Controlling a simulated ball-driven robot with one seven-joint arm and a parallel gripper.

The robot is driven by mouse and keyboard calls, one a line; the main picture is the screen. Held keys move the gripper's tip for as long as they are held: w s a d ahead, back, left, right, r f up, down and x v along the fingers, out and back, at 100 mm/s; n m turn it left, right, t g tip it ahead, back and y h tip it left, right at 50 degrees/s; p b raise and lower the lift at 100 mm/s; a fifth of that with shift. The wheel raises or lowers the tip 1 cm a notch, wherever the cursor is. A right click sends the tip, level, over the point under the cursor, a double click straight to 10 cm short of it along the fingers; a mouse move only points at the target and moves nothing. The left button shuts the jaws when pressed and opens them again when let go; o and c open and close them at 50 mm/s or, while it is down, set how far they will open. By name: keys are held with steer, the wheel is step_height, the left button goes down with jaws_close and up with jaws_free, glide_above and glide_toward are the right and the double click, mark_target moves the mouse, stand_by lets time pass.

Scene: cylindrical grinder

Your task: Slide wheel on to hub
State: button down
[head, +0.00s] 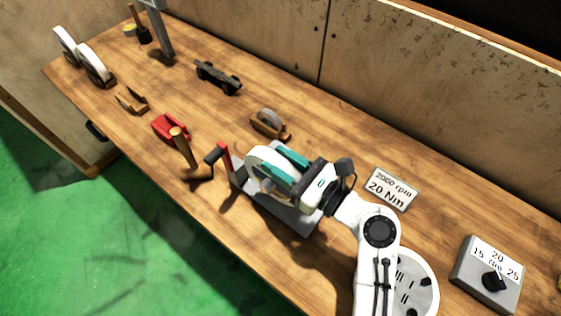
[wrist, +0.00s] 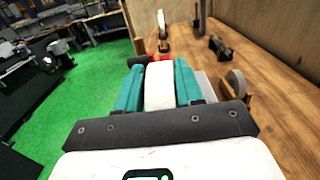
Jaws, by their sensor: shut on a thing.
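My gripper (head: 282,167) is shut on a white grinding wheel (head: 256,160), its teal fingers on either side of the rim. In the wrist view the wheel (wrist: 160,88) stands edge-on between the two teal fingers. The wheel is over the grey base (head: 284,213) of a machine with a red upright (head: 225,158) and a black crank handle (head: 213,155). The hub is not visible; the wheel and gripper cover that area. I cannot tell whether the wheel touches it.
A wooden-handled tool (head: 182,146) and a red block (head: 168,127) lie left of the machine. A small grey wheel in a wooden holder (head: 268,123) is behind it. Two white wheels (head: 95,64) stand far left. A dial box (head: 487,274) and a sign (head: 391,188) are right.

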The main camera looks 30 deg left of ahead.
steer(key=shift+w+r, duration=0.15)
steer(key=shift+r, duration=0.1)
steer(key=c, duration=1.1)
jaws_free()
steer(key=o, duration=0.5)
steer(key=shift+f, duration=0.1)
steer(key=shift+c, duration=0.2)
steer(key=shift+d+f, duration=0.1)
steer(key=shift+f, duration=0.15)
steer(key=d+b, duration=0.2)
steer(key=d, duration=0.8)
steer(key=shift+s+d+r, duration=0.15)
steer(key=shift+s+d, duration=0.2)
steer(key=shift+s, duration=0.1)
